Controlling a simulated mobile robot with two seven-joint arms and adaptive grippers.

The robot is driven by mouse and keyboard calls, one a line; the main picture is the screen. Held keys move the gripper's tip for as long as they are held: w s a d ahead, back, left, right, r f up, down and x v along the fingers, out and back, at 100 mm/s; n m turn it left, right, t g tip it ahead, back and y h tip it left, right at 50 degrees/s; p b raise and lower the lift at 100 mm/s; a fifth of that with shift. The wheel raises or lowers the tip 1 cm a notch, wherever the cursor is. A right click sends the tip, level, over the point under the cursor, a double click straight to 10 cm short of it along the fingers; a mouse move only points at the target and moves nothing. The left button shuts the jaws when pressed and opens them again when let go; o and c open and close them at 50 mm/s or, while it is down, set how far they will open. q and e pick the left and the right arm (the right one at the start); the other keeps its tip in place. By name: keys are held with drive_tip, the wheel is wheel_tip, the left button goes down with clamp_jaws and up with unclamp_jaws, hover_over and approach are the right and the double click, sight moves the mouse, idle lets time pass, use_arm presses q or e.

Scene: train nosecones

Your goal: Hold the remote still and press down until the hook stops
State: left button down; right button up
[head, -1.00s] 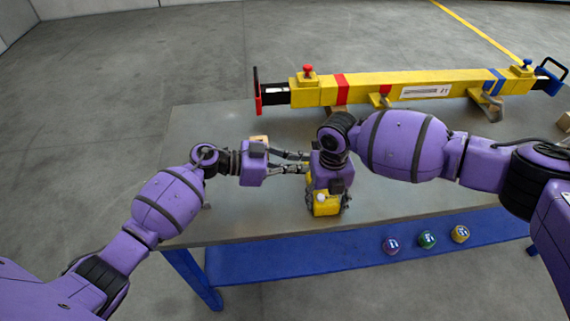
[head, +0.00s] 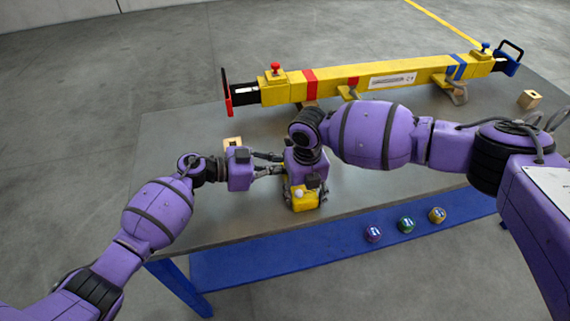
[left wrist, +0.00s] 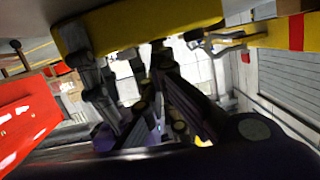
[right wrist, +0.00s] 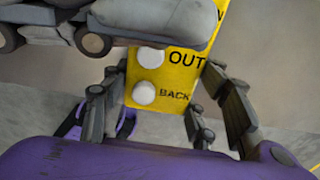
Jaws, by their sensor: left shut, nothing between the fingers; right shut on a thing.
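The yellow remote (head: 303,198) is held by my right gripper (head: 305,182) near the table's front edge. In the right wrist view the remote (right wrist: 160,72) sits between the fingers, showing white round buttons beside the words OUT and BACK. My left gripper (head: 268,163) is shut and empty, its fingers reaching to the remote from the left. In the right wrist view grey left fingers (right wrist: 150,20) cross over the remote's upper part; I cannot tell whether they touch a button. A grey hook (head: 456,92) shows under the right part of the yellow beam (head: 365,80).
The beam lies along the table's back, with a red end (head: 226,92) and a blue end (head: 508,62). Small wooden blocks stand at left (head: 231,143) and right (head: 529,99). Several coloured pieces (head: 406,224) lie on the blue lower ledge (head: 300,258). The grey table (head: 180,125) is bare at left.

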use_arm(q)
drive_tip(key=shift+s+f, duration=0.3)
drive_tip(key=shift+f, duration=0.5)
idle(2.3)
idle(4.1)
drive_tip(key=shift+s+a+r, duration=0.1)
drive_tip(key=shift+a+r, duration=0.05)
drive_tip(key=shift+a, duration=0.4)
drive_tip(key=r+v, duration=0.1)
drive_tip(key=v, duration=0.6)
